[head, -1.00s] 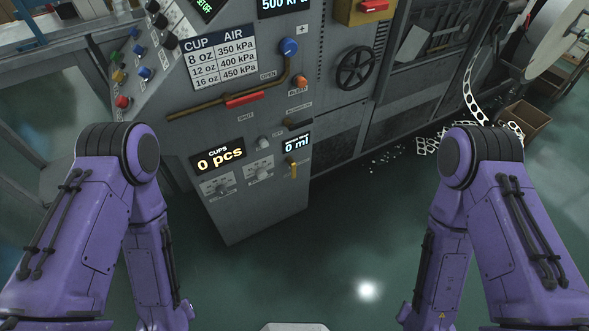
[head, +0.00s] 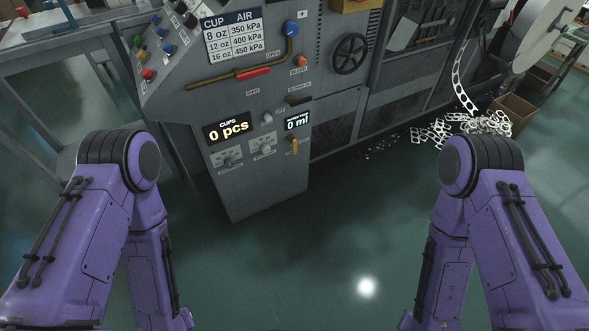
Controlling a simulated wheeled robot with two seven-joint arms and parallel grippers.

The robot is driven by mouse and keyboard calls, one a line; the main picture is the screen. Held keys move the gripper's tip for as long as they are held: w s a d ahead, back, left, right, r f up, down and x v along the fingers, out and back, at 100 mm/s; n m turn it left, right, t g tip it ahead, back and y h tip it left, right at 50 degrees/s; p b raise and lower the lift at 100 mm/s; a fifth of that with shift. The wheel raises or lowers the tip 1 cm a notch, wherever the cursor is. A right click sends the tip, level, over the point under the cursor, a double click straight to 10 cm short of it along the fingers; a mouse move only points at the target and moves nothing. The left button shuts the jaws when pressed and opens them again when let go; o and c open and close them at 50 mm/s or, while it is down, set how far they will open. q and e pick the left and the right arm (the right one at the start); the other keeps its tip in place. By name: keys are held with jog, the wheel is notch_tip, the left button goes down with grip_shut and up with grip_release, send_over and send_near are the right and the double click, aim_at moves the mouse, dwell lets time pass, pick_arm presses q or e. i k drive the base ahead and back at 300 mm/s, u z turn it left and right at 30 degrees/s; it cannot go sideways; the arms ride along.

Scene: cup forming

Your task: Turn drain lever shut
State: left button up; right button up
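A short yellow lever (head: 294,146) points down on the front of the grey machine, just below the "0 ml" display (head: 297,121). A red-handled lever (head: 253,73) lies along a brass pipe (head: 208,82) above it, between the labels "OPEN" and "SHUT". No label naming the drain is readable, so I cannot tell for certain which lever is the drain lever. Both my purple arms hang bent at the sides, clear of the machine. Neither gripper shows.
The machine front (head: 262,185) stands ahead, with a "0 pcs" display (head: 228,131), coloured buttons (head: 148,74) and a black handwheel (head: 350,54). Punched paper scrap (head: 460,128) lies by a cardboard box (head: 512,112) at right. The green floor (head: 290,255) before me is clear.

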aim_at(293, 140)
jog(key=u, duration=0.1)
jog(key=k, duration=0.55)
jog(key=z, duration=1.45)
jog(key=i, duration=1.45)
jog(key=u, duration=0.7)
jog(key=i, duration=0.5)
jog(key=u, duration=0.6)
